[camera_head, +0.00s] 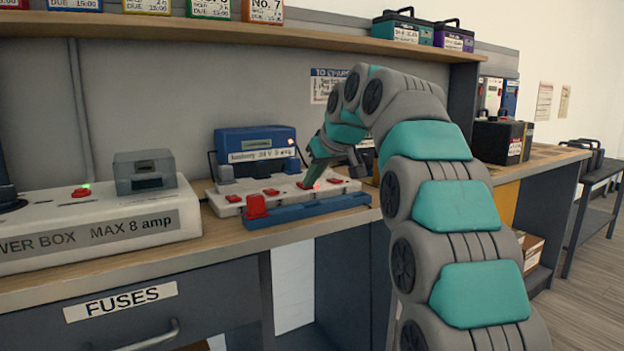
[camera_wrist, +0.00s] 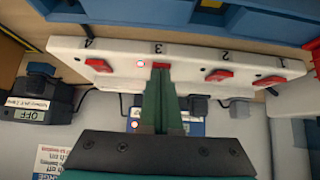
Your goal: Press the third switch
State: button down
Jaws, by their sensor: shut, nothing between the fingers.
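A white power strip (camera_head: 290,199) with a row of red rocker switches lies on the bench; it also shows upside down in the wrist view (camera_wrist: 190,84), numbered 4 to 1 from left to right. The third switch (camera_wrist: 161,65), under the number 3, is partly hidden by my fingertips. My gripper (camera_wrist: 161,76) is shut and empty, its green fingers pointing at that switch; whether they touch it I cannot tell. In the head view my gripper (camera_head: 311,182) is over the strip. A small light (camera_wrist: 140,64) shows beside the third switch, and a red glow shows near the fingertips.
A blue battery charger (camera_head: 255,145) stands behind the strip. A white power box (camera_head: 95,225) is at left. A shelf (camera_head: 250,38) with batteries runs above.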

jog(key=shift+r+p, duration=0.65)
jog(key=shift+r, duration=0.15)
jog(key=shift+r+p, duration=0.45)
jog(key=shift+r, duration=0.2)
jog(key=p+v, duration=0.1)
jog(key=v, duration=1.1)
jog(key=shift+p, duration=0.3)
jog(key=s+d+f+m+g+h, duration=0.1)
jog(key=s+d+f, duration=0.4)
jog(key=s+f, duration=0.8)
jog(key=s+d+f+m+g+h+p, duration=0.1)
jog(key=s+d+f+g, duration=0.4)
jog(key=s+f, duration=0.7)
jog(key=s+d+f+m+g+h, duration=0.2)
jog(key=s+d+f+m+g, duration=0.1)
jog(key=s+f, duration=1)
jog(key=s+d+m, duration=0.1)
jog(key=s+d, duration=0.1)
jog(key=s, duration=0.2)
jog(key=shift+s+f+m+h, duration=0.2)
jog(key=shift+f+m+h, duration=0.1)
jog(key=shift+m+h, duration=0.1)
